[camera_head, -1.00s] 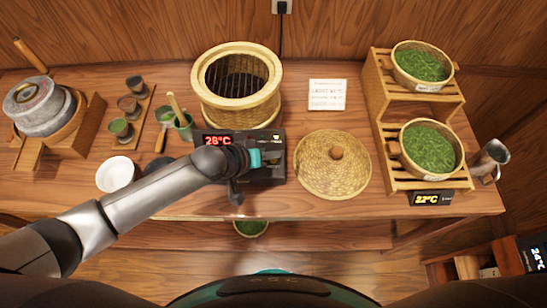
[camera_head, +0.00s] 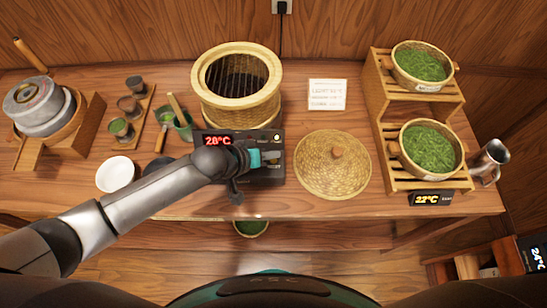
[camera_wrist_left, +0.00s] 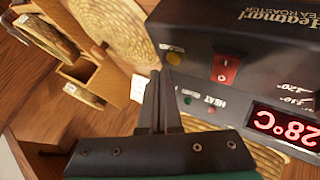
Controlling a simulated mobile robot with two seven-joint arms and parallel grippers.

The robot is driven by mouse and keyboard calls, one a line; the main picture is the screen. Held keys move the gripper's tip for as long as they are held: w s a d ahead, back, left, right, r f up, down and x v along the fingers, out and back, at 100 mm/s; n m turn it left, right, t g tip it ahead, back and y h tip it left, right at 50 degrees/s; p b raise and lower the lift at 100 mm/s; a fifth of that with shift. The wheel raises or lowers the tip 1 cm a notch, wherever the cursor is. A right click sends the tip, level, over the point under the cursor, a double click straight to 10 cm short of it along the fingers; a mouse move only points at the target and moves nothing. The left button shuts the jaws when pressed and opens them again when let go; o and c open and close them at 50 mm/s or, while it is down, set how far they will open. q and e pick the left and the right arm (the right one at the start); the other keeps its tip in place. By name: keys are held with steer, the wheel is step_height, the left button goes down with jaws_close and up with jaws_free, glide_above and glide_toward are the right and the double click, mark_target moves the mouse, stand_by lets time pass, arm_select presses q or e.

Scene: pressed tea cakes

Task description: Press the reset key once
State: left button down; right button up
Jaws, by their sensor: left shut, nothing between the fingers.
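The black tea roaster (camera_head: 262,173) stands at the front middle of the table, and its red display (camera_head: 218,141) reads 28°C. My left gripper (camera_head: 271,157) is over its control panel, shut and empty. No label for a reset key is readable. A red rocker switch (camera_wrist_left: 226,68) and a green light (camera_wrist_left: 187,100) are beside the fingers, with the HEAT marking nearby. My right gripper is not in view.
A woven basket with a grille (camera_head: 237,112) stands behind the panel. A woven lid (camera_head: 333,180) lies close on the right. A white bowl (camera_head: 116,174) is on the left. A wooden rack (camera_head: 377,120) with leaf baskets stands at the right.

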arm_select(q)
steer(key=shift+f, duration=0.15)
steer(key=shift+f, duration=0.3)
steer(key=shift+f+b, duration=0.4)
steer(key=shift+f, duration=0.05)
stand_by(0.6)
steer(key=shift+r, duration=0.1)
steer(key=shift+r+p, duration=0.75)
steer(key=shift+p, duration=0.2)
steer(key=shift+r, duration=0.1)
step_height(320, 180, up, 5)
steer(key=p, duration=0.5)
